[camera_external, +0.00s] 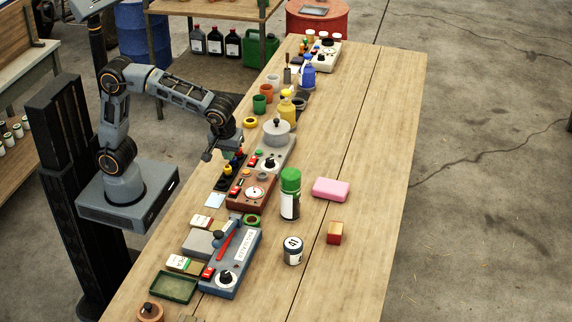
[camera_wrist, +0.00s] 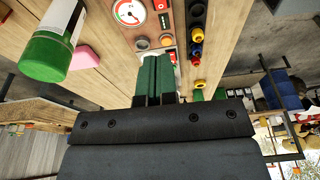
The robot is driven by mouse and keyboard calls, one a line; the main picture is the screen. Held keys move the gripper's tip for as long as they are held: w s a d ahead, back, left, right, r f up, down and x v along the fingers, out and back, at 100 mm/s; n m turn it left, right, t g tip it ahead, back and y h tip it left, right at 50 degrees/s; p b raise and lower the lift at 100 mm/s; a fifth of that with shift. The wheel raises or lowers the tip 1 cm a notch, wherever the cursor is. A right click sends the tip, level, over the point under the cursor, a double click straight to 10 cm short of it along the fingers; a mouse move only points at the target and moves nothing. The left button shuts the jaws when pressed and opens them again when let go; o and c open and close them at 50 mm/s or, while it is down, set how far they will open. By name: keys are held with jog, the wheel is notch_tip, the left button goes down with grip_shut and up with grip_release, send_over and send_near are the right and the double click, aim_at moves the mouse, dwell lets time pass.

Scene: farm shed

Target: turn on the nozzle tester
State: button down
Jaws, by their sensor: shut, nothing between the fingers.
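A red-brown device with a round white gauge (camera_external: 254,193), likely the nozzle tester, sits at the middle left of the bench. My gripper (camera_external: 207,156) is shut and empty, above the bench's left edge near this strip. Its green fingers (camera_wrist: 155,75) are together. I see no contact with the device.
A green-capped bottle (camera_external: 290,196) and a pink block (camera_external: 331,189) stand right of the device. A grey unit with a pot (camera_external: 277,134) is behind it. A blue device with a red lever (camera_external: 230,265) is in front. The bench's right side is clear.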

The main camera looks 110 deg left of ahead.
dwell(0.4)
send_over(234, 191)
jog(key=x, duration=0.3)
jog(key=d+x, duration=0.1)
jog(key=x, duration=0.3)
jog(key=d+x, duration=0.1)
jog(key=x, duration=0.3)
jog(key=shift+d+f+p, duration=0.15)
jog(key=shift+f+p, duration=0.25)
jog(key=shift+f, duration=0.1)
jog(key=shift+d+f, duration=0.2)
jog(key=shift+f, duration=0.8)
jog(key=shift+d+f+b, duration=0.15)
jog(key=shift+f+b, duration=0.4)
jog(key=shift+b, duration=0.35)
jog(key=shift+d+r+y+b, duration=0.1)
jog(key=shift+d+y+b, duration=0.05)
jog(key=shift+y+b, duration=0.55)
